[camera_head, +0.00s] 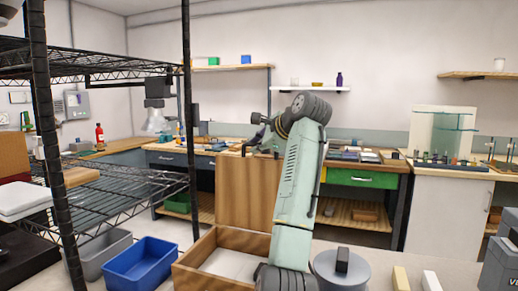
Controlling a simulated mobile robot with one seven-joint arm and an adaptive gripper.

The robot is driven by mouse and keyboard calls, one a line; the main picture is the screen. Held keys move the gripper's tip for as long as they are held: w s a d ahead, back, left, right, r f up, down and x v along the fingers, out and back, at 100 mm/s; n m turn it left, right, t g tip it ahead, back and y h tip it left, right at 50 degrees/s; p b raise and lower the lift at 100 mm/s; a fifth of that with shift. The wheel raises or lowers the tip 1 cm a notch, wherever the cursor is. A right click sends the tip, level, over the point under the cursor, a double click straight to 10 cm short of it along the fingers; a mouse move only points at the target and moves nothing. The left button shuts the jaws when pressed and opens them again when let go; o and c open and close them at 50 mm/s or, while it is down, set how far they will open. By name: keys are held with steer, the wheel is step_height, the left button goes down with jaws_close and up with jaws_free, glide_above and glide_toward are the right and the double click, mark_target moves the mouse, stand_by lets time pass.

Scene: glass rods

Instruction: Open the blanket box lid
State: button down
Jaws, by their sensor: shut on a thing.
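The blanket box (192,271) is a wooden box low in the middle of the view, its top open and a pale inside showing. Its lid (240,192), a brown wood-grain panel, stands about upright behind the box. My pale green arm reaches up from the bottom and bends left to the lid's top edge. My gripper (252,148) is small and dark there, shut on the lid near its top edge. The exact finger contact is too small to make out, and my arm hides the lid's right side.
A black wire shelf rack (120,190) stands at the left. A blue bin (140,262) and a grey bin (100,254) sit left of the box. A workbench with a green drawer (362,178) and a white cabinet (440,218) line the back.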

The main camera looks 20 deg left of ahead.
stand_by(0.4)
steer(key=c, duration=1.7)
jaws_free()
steer(key=shift+o, duration=0.2)
steer(key=v, duration=1.2)
